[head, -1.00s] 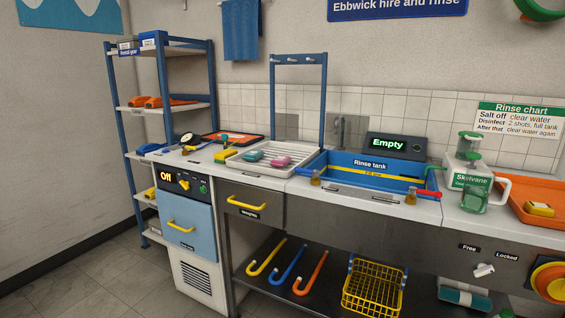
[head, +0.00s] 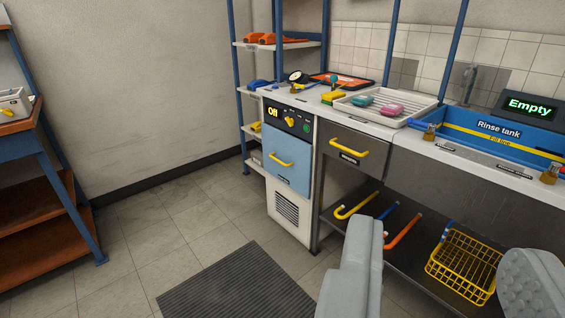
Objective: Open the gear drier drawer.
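The gear drier is a white cabinet under the left end of the counter, with a black panel (head: 287,118) that reads "Off". Its light blue drawer front (head: 287,170) has a yellow bar handle (head: 280,160) and looks closed. My gripper (head: 440,280) shows at the bottom right as two grey fingers spread wide apart. It is open, with nothing held between the fingers. It is to the right of the drier and in front of the shelf under the counter, apart from the handle.
A grey "Weights" drawer (head: 351,147) with a yellow handle is right of the drier. Below are hooked tubes and a yellow basket (head: 463,264). A dark mat (head: 236,286) lies on the floor. A blue-framed bench (head: 38,145) stands left. Floor before the drier is clear.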

